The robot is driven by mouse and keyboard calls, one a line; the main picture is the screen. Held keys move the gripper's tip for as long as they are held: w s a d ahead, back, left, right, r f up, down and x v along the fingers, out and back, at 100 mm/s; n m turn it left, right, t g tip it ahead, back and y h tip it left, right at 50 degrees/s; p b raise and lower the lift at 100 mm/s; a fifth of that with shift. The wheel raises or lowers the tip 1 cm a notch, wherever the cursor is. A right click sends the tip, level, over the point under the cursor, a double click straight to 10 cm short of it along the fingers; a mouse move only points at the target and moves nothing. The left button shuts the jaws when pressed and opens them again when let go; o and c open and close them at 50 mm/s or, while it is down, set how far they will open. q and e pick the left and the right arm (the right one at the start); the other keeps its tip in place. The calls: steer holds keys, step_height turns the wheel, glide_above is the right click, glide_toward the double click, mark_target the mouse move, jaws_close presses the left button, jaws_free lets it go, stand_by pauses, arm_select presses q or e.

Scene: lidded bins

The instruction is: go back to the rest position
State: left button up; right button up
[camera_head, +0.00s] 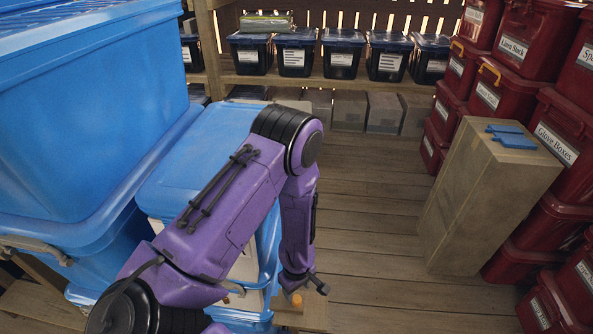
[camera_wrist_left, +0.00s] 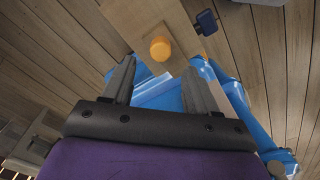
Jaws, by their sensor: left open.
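My left arm, purple with black joints, reaches in from the lower left in the head view and bends down over a blue bin (camera_head: 200,135). My left gripper (camera_head: 306,284) hangs at the right side of that bin, near the end of a wooden surface. In the left wrist view my left gripper (camera_wrist_left: 158,80) has its two grey fingers apart, with nothing held between them. A small orange round object (camera_wrist_left: 160,48) sits on the wood ahead of the fingertips, apart from them. My right gripper is not in view.
A large blue bin (camera_head: 90,110) stands at the left. Red labelled bins (camera_head: 520,40) are stacked at the right beside a wooden box (camera_head: 490,190) with a blue item (camera_head: 510,136) on top. Black bins (camera_head: 343,55) line the back shelf. The middle floor is clear.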

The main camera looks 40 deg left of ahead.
arm_select(q)
steer(key=shift+r, duration=1.6)
